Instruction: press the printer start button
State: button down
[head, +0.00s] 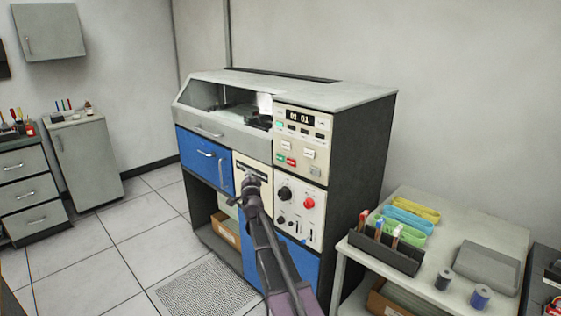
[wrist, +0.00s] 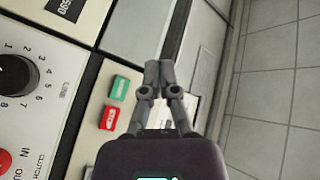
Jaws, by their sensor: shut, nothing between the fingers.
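The printer (head: 353,140) is a grey and blue cabinet with a light upper control panel (head: 314,140). A green button, likely the start button, sits on this panel; it shows large in the wrist view (wrist: 120,87), with a red button (wrist: 109,118) just below it there. Both are small in the head view. My gripper (head: 250,182) is in front of the cabinet, by the cream section left of the lower knob panel. Its fingers (wrist: 158,68) are together and empty, to the right of the green button in the wrist view. I cannot tell their distance from the panel surface.
The lower panel has a black dial (wrist: 15,75) and a red knob (head: 309,203). Grey cabinets (head: 88,158) stand at left. The tiled floor (head: 105,240) between is clear.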

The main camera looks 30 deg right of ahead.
aim_at(278, 156)
jog(key=shift+w+d+r+m+h, duration=0.15)
jog(key=shift+d+r+m+h, duration=0.1)
jog(key=shift+d+m+h, duration=0.4)
jog(key=shift+w+d+r+m+h, duration=0.25)
jog(key=shift+d+m+h, duration=0.3)
jog(key=shift+d, duration=0.25)
jog(key=shift+w+d+r+m+h, duration=0.1)
jog(key=shift+d+r+m+h, duration=0.15)
jog(key=shift+d+m+h, duration=0.4)
jog(key=shift+d, duration=0.2)
jog(key=w+d, duration=0.1)
jog(key=d, duration=0.1)
jog(key=w+d, duration=0.1)
jog(key=d, duration=0.2)
jog(key=w+d, duration=0.1)
jog(key=d, duration=0.2)
jog(key=shift+d, duration=0.2)
dwell(0.4)
jog(key=shift+d, duration=0.25)
jog(key=shift+w+d, duration=0.1)
jog(key=shift+d, duration=0.3)
dwell(1.0)
jog(key=shift+a, duration=0.2)
jog(key=shift+s+a, duration=0.3)
jog(key=shift+a, duration=0.3)
